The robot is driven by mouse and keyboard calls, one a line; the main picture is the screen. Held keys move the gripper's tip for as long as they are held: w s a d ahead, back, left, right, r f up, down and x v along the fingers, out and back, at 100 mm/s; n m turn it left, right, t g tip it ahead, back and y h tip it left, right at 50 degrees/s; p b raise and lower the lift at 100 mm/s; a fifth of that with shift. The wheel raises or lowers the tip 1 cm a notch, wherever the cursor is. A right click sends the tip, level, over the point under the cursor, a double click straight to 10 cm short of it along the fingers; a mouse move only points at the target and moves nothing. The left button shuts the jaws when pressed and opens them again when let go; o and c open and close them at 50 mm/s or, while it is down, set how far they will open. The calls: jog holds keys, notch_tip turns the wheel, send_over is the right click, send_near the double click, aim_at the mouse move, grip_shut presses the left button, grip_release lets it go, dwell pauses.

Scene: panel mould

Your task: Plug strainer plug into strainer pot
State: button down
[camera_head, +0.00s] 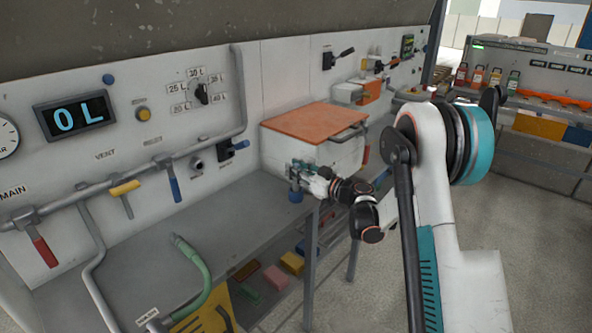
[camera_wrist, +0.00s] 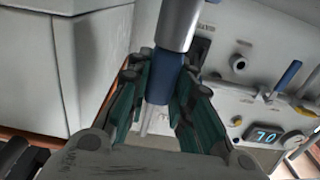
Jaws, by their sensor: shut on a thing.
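My gripper (camera_head: 297,180) is shut on a piece with a blue grip and a silver cylinder, which looks like the strainer plug; its blue part shows below my gripper (camera_head: 296,196). In the wrist view, the green-padded fingers of my gripper (camera_wrist: 160,88) close on both sides of the blue part, and the silver cylinder (camera_wrist: 181,22) of the plug runs out of the top edge. The plug is held in front of the white box with the orange lid, apart from the wall panel. I cannot tell which fitting is the strainer pot; a round port (camera_head: 196,164) sits on the panel.
The white box (camera_head: 312,152) with an orange lid (camera_head: 315,122) stands close behind my gripper. Left are panel pipes, a red lever (camera_head: 44,252), a blue lever (camera_head: 175,190) and a display (camera_head: 75,115) reading 0 L. A green hose (camera_head: 200,290) lies on the grey bench (camera_head: 150,262).

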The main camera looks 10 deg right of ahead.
jog(key=shift+f+b, duration=0.3)
jog(key=shift+f, duration=1.4)
jog(key=c, duration=1.3)
grip_release()
jog(key=shift+c, duration=0.2)
jog(key=v, duration=1.2)
